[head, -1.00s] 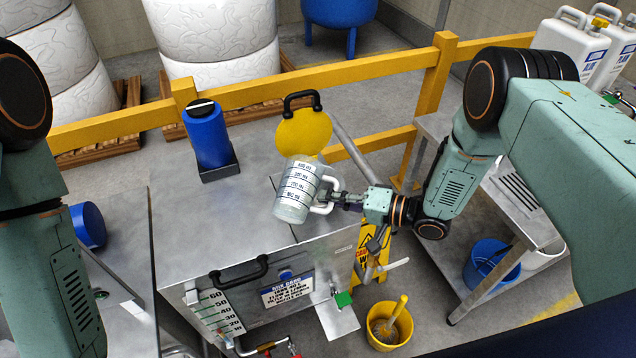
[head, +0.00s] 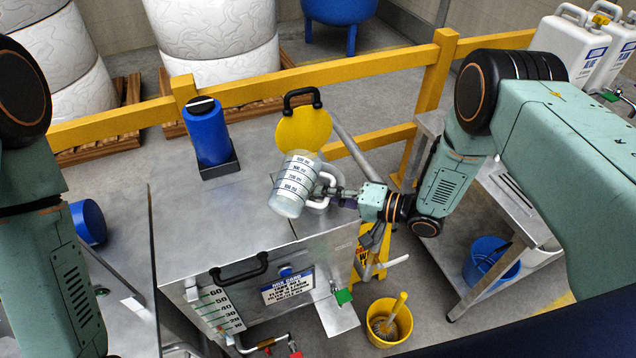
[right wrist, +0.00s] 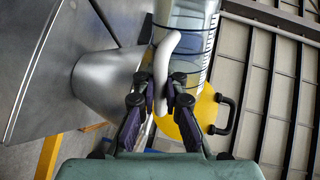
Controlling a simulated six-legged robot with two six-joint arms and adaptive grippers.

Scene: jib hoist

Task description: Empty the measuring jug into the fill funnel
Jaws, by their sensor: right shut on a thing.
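The measuring jug (head: 293,186), clear with dark markings and a white handle, hangs tilted above the steel tank's top in the head view. My right gripper (head: 343,196) is shut on its handle. In the right wrist view, the fingers (right wrist: 153,100) pinch the white handle (right wrist: 163,70), and bluish contents show in the jug (right wrist: 190,15). The grey metal fill funnel (right wrist: 102,82) is close beside the jug there. In the head view it is mostly hidden behind the jug and handle. My left arm shows at the left edge, its gripper out of frame.
A yellow round lid (head: 304,131) stands open behind the jug. A blue cylinder (head: 206,133) stands on the tank top (head: 200,225). A yellow rail (head: 330,76) runs behind. A yellow bucket (head: 389,322) and a steel cart (head: 480,270) are at right.

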